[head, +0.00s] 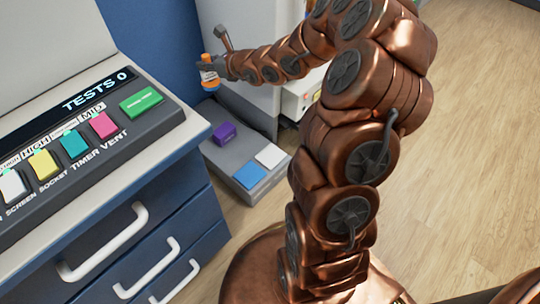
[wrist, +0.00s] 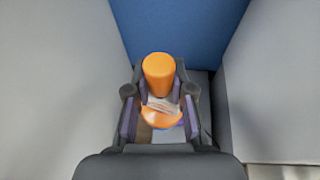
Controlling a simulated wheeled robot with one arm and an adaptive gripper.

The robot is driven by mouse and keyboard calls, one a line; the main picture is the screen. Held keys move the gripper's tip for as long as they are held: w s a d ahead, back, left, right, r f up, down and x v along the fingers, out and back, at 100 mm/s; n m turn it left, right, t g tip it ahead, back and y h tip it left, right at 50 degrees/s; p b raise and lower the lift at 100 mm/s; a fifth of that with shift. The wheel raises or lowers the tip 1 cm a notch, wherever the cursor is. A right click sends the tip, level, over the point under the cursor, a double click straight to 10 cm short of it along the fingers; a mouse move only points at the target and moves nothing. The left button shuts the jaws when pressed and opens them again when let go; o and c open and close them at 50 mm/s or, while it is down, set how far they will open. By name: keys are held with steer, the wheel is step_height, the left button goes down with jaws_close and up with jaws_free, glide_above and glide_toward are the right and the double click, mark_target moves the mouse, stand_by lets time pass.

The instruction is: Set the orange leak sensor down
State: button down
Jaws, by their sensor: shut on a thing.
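My gripper (head: 212,64) is shut on the orange leak sensor (head: 209,77) and holds it up in the air. In the wrist view the leak sensor (wrist: 158,75) stands between the two fingers of my gripper (wrist: 160,105), with an orange top, a pale band at its middle and an orange lower part. In the head view it hangs above the back of a low grey tray (head: 223,163) on the floor. The leak sensor's underside is hidden in the wrist view.
The tray holds a purple block (head: 224,133), a blue block (head: 249,175) and a white block (head: 270,155). A blue drawer cabinet (head: 190,205) with a button panel (head: 75,150) stands at left. A blue wall (wrist: 180,30) is behind. Wooden floor (head: 480,150) lies clear at right.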

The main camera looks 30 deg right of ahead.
steer(key=s+d+f+y, duration=0.1)
steer(key=s+d+f, duration=0.25)
steer(key=f, duration=0.35)
steer(key=s+d+f+n, duration=0.1)
steer(key=s+d+f, duration=0.1)
steer(key=d+f, duration=0.35)
steer(key=s+d+f+y, duration=0.1)
steer(key=s+d+f, duration=0.15)
steer(key=f, duration=0.55)
steer(key=s+d+f+n+g+y+b, duration=0.1)
steer(key=s+f+n+g, duration=0.1)
steer(key=s+f, duration=1.4)
steer(key=shift+w+d+f+b, duration=0.65)
steer(key=shift+w+b, duration=0.55)
steer(key=shift+w, duration=1.25)
steer(key=shift+w+d+f+b, duration=0.6)
steer(key=shift+w+b, duration=0.55)
steer(key=shift+w, duration=1.3)
steer(key=shift+w+d+f+b, duration=0.65)
steer(key=shift+w+b, duration=0.55)
steer(key=shift+w, duration=1.25)
steer(key=shift+f, duration=0.15)
steer(key=c, duration=1)
jaws_free()
